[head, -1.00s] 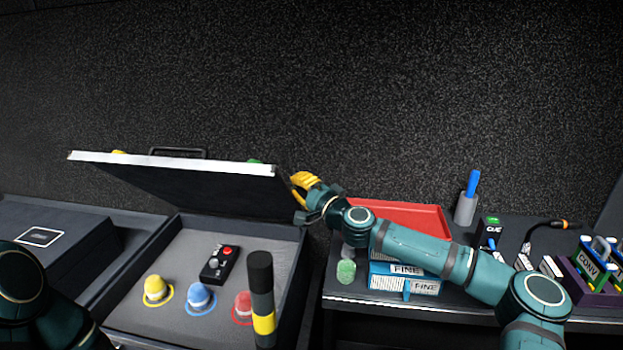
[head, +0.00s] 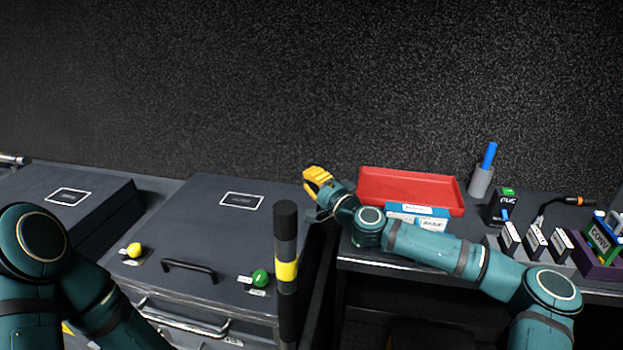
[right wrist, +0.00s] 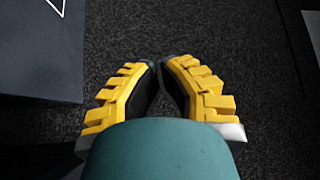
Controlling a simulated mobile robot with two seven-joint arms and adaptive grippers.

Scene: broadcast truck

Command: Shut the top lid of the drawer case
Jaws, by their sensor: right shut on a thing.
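The drawer case's grey top lid (head: 215,225) lies down flat over the case in the head view. It has a black handle, a white-framed label, a yellow knob and a green knob. No gap shows along the front edge, but part of it is hidden by my left arm. My right gripper (head: 311,186) is beside the lid's back right corner. In the right wrist view its yellow jaws (right wrist: 160,66) are nearly together, apart from the dark panel edge at upper left. I cannot make out what is between them. My left gripper is out of view.
A black post with a yellow band (head: 286,270) stands at the lid's front right. A second dark case (head: 40,215) is at left. On the right bench are a red tray (head: 410,186), blue boxes (head: 425,222), a grey cup (head: 480,181) and small black boxes (head: 509,238).

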